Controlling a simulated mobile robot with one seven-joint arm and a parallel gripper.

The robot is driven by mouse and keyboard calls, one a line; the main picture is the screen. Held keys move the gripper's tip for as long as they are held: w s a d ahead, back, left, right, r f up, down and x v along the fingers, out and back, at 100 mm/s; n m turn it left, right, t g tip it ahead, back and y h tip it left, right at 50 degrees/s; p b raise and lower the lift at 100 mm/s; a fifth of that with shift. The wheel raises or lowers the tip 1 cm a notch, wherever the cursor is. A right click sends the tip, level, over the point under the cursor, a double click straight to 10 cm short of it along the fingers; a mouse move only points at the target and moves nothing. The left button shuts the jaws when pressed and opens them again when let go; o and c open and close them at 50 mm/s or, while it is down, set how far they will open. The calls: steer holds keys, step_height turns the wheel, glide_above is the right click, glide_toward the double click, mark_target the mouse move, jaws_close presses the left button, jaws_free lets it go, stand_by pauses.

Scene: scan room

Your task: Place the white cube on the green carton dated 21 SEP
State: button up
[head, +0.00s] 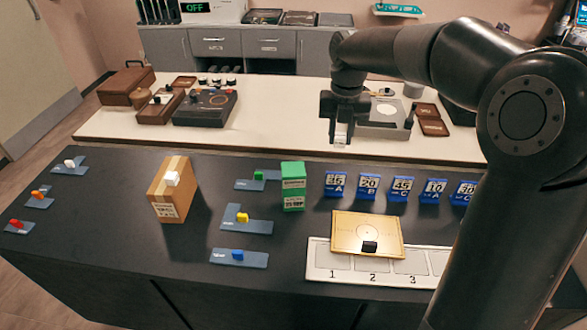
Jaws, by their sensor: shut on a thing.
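My gripper (341,137) points down above the far edge of the dark table, up and to the right of the green carton. It is shut on a small white cube (341,140), only partly visible between the fingers. The green carton (293,184) stands upright on the dark table, with a bare top and a white label too small to read surely. A brown carton (180,190) stands to its left with another white block (172,178) on it. One more white piece (70,163) sits on a blue-grey plate at the far left.
Blue numbered cards (368,187) stand in a row right of the green carton. A tan board (345,232) with a black block lies in front, over a white numbered strip (318,262). Blue-grey plates (225,258) hold coloured blocks. A white table (275,130) is behind.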

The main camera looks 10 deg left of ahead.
steer(key=shift+s+r, duration=0.3)
steer(key=shift+a+f, duration=0.1)
steer(key=shift+a, duration=0.3)
glide_above(293, 170)
step_height(293, 170, down, 7)
steer(key=shift+r, duration=0.15)
steer(key=shift+f, duration=1.95)
steer(key=shift+f, duration=0.15)
steer(key=o, duration=0.9)
steer(key=shift+o, duration=0.2)
